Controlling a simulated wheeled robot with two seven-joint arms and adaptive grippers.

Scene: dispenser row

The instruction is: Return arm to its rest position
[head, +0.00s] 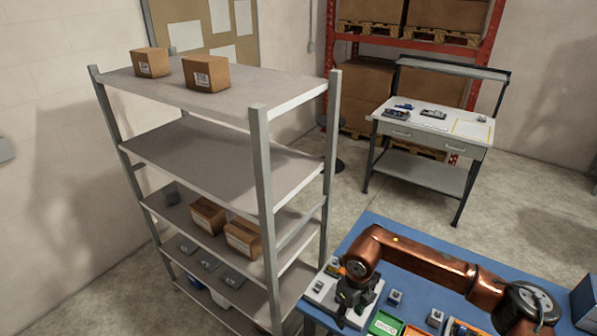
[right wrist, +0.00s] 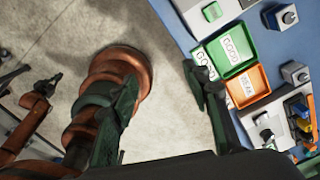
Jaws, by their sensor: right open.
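My right arm (head: 420,258) reaches in from the right over the blue table (head: 362,228). Its gripper (head: 352,312) points down at the table's left end, over or beside a light grey fixture (head: 318,290); I cannot tell the height. My left gripper does not show in the head view.
A green bin (head: 384,324) and an orange bin (right wrist: 249,88) stand on the table, with small grey devices (head: 395,297) near them. A grey shelf rack (head: 262,165) with cardboard boxes stands left of the table. A workbench (head: 430,128) is at the back. Floor between is clear.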

